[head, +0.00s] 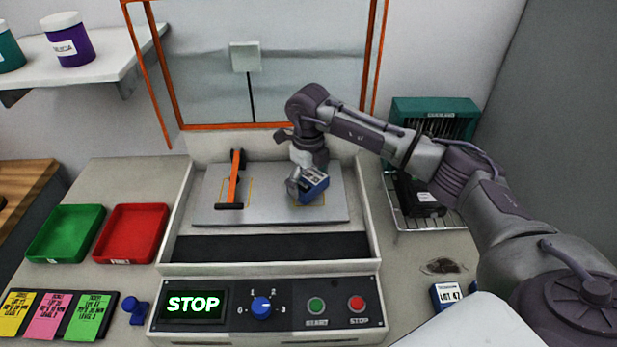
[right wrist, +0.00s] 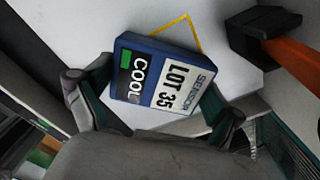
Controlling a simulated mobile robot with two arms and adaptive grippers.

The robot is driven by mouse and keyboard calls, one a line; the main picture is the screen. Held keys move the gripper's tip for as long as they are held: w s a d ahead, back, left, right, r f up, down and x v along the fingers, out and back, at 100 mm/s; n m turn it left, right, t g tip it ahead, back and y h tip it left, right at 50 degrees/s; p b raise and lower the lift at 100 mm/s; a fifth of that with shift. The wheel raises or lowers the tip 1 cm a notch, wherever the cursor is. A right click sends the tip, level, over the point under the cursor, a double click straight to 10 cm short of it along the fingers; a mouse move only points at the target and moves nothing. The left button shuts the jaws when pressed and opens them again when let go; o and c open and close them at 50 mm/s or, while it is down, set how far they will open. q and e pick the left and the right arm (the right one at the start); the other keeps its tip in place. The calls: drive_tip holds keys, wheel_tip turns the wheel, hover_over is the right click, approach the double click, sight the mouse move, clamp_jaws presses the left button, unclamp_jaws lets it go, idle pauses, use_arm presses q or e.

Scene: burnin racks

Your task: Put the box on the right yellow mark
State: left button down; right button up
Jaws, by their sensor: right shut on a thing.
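A blue box (head: 314,183) with a white label is in my right gripper (head: 306,186), over the right part of the grey plate (head: 270,215). In the right wrist view the box (right wrist: 160,82) reads "SENSOR LOT 35 COOL" and sits between both fingers. The right yellow mark (head: 296,204) is mostly hidden under the box; a corner of it shows in the right wrist view (right wrist: 184,20). I cannot tell whether the box touches the plate. The left yellow mark (head: 222,190) lies partly behind an orange handle. My left gripper is not in view.
A raised orange-framed cover (head: 150,75) stands behind. Green (head: 65,233) and red (head: 132,233) trays lie left. A wire rack (head: 398,212) and another box (head: 447,293) are right.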

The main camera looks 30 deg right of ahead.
sight(308, 180)
drive_tip(key=shift+f, duration=0.1)
drive_tip(key=o, duration=0.9)
drive_tip(key=shift+r, duration=0.6)
wheel_tip(308, 180, up, 11)
drive_tip(key=shift+r+b, duration=0.1)
drive_tip(key=shift+b, duration=1)
